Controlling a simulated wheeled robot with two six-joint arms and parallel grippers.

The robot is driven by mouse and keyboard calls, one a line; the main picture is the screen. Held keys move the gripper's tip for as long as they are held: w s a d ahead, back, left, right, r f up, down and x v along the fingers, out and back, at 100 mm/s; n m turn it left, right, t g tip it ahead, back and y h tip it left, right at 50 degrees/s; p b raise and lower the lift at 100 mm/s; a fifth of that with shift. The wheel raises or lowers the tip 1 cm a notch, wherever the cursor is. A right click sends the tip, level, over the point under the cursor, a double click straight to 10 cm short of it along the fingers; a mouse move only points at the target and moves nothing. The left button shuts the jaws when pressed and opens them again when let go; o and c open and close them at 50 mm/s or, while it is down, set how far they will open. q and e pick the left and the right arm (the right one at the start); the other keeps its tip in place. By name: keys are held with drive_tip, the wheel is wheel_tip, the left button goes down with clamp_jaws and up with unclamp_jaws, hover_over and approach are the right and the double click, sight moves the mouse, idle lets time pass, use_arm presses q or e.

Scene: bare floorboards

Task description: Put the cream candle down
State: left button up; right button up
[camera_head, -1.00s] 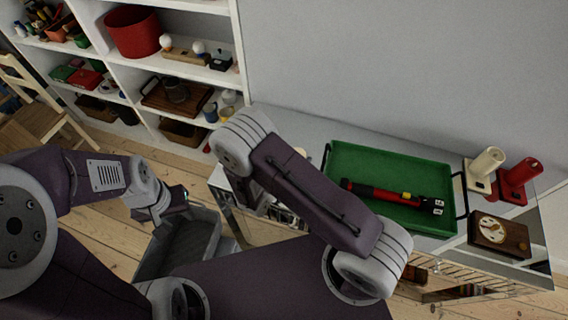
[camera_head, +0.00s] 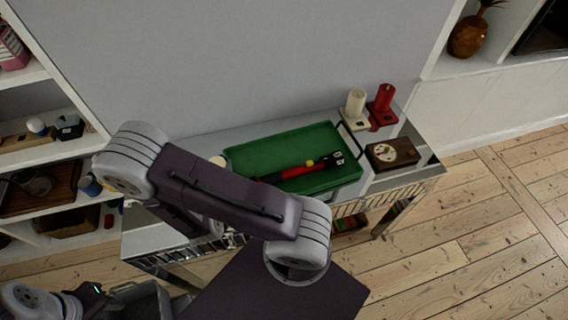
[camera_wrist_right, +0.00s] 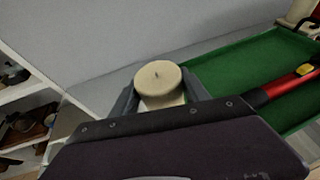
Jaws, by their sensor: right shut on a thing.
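A cream candle (camera_wrist_right: 158,78) with a dark wick stands upright between the fingers of my right gripper (camera_wrist_right: 160,94) in the right wrist view. The gripper is shut on it. In the head view only the candle's pale top (camera_head: 218,161) shows past my right arm, left of the green tray; the arm hides most of the gripper. Its base is hidden, so I cannot tell whether it touches the table (camera_head: 200,140). My left gripper (camera_head: 92,296) is partly visible low at the left; its jaws are unclear.
The green tray (camera_head: 245,150) holds a red and black tool (camera_head: 300,170). Shelves (camera_head: 45,150) stand left.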

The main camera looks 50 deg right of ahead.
drive_tip(key=s+d+m+g+h+b, duration=0.2)
drive_tip(key=s+d+m+g, duration=0.15)
drive_tip(key=d, duration=0.75)
drive_tip(key=s+d+m+g+h+b, duration=0.2)
drive_tip(key=s+d+m+g+b, duration=0.15)
drive_tip(key=d, duration=0.65)
drive_tip(key=s+d+r+m+g+b, duration=0.2)
drive_tip(key=s+d+m+g, duration=0.45)
drive_tip(key=s+d, duration=0.7)
drive_tip(key=p, duration=0.1)
hover_over(306, 148)
drive_tip(key=shift+n, duration=0.45)
wheel_tip(306, 148, down, 7)
drive_tip(key=shift+f, duration=0.15)
wheel_tip(306, 148, down, 3)
drive_tip(key=shift+a+f, duration=0.1)
drive_tip(key=shift+f, duration=0.1)
drive_tip(key=shift+w+f, duration=0.1)
drive_tip(key=shift+f, duration=0.25)
